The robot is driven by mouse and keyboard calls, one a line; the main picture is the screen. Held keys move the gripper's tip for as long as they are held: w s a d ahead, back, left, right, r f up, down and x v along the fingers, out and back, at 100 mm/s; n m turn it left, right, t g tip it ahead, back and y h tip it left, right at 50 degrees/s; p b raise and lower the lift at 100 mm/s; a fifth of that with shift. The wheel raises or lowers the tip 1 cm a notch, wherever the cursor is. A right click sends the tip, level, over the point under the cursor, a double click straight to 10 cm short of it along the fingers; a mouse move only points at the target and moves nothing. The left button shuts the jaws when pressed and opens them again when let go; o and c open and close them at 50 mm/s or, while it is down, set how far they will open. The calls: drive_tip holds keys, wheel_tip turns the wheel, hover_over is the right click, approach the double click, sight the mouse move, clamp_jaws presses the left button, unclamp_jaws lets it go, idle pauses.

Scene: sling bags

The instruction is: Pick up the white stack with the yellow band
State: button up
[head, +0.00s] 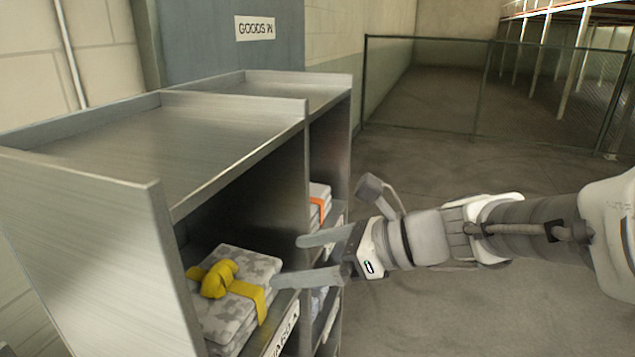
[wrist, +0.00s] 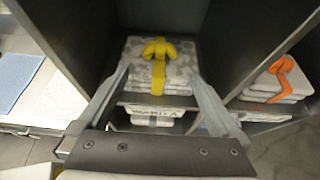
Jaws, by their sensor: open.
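The white stack with the yellow band (head: 248,266) is a folded, grey-patterned white bundle with a yellow band and knot on top. It lies on a shelf inside the grey metal cabinet. In the wrist view the stack (wrist: 135,72) sits at the upper middle, between the lines of my fingers. My gripper (head: 287,262) is open and empty. Its fingers point into the compartment from the right, with the tips close to the front edge of the stack. I cannot tell whether they touch it. The fingers also show in the wrist view (wrist: 158,80).
The metal cabinet (head: 180,130) has side walls and a divider around the compartment. A stack with an orange band (head: 319,192) lies in the neighbouring compartment; it also shows in the wrist view (wrist: 285,88). More folded items lie on a lower shelf. Open floor (head: 430,300) lies to the right.

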approach(220, 267)
drive_tip(key=x, duration=0.4)
drive_tip(key=shift+s+a+f, duration=0.1)
drive_tip(key=shift+a+f, duration=0.1)
drive_tip(key=shift+f, duration=0.25)
drive_tip(key=shift+x, duration=3)
drive_tip(key=shift+r, duration=0.25)
clamp_jaws()
